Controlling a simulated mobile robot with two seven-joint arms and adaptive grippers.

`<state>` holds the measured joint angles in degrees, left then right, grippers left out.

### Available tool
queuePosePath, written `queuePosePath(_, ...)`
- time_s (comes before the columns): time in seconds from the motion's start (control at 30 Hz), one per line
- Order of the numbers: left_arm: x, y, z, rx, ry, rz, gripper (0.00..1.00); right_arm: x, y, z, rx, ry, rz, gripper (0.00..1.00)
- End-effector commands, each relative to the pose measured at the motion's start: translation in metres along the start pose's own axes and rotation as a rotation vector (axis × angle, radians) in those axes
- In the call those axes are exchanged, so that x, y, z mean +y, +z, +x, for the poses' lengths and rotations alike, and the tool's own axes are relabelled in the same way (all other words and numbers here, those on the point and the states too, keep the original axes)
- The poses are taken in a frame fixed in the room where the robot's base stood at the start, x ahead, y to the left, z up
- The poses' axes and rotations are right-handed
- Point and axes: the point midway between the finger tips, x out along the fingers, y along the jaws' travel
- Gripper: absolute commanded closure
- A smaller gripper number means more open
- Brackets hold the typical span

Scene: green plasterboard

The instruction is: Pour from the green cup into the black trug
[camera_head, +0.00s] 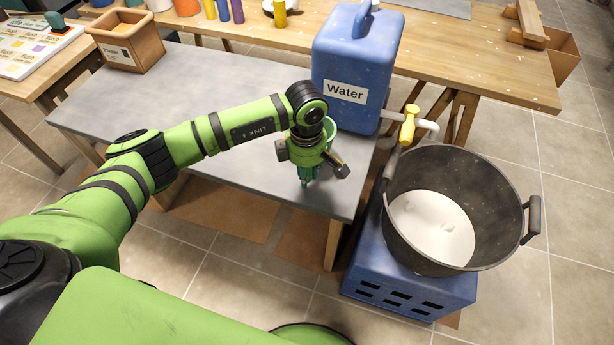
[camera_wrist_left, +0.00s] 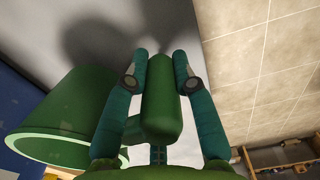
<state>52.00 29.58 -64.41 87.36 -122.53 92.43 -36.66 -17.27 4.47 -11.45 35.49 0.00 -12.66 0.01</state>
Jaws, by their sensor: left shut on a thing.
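The green cup (camera_wrist_left: 62,120) is at the left in the left wrist view, its wide rim towards the camera. In the head view only part of its rim (camera_head: 330,127) shows behind my wrist. My left gripper (camera_head: 305,176) is shut on the cup's handle (camera_wrist_left: 161,95), which sits between the two fingers. What is in the cup is hidden. The cup is over the right end of the grey table, left of the trug. The black trug (camera_head: 500,190) stands open on a blue crate, with white material (camera_head: 432,222) on its bottom. My right gripper is not in view.
A blue water container (camera_head: 352,60) stands behind the cup, with its yellow-handled tap (camera_head: 408,124) beside the trug's back rim. The blue crate (camera_head: 400,285) bears the trug. The grey table (camera_head: 220,85) is mostly clear; a wooden box (camera_head: 126,40) stands at its far left.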

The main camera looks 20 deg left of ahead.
Motion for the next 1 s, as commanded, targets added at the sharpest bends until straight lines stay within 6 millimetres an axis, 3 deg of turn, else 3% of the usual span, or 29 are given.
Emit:
queuePosePath(0.07,0.002,0.0,-0.014,-0.001,0.009,0.002,1.0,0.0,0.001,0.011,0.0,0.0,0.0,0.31)
queuePosePath(0.3,0.0,0.059,-0.044,-0.004,0.008,0.007,1.0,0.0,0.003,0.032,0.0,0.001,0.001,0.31)
queuePosePath(0.53,-0.001,0.1,-0.071,-0.001,0.005,0.003,1.0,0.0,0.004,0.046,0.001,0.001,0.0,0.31)
queuePosePath(0.73,-0.002,0.115,-0.082,0.0,0.003,0.0,1.0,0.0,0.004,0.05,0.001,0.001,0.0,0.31)
queuePosePath(1.0,-0.002,0.117,-0.084,0.0,0.002,0.0,1.0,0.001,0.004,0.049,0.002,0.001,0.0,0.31)
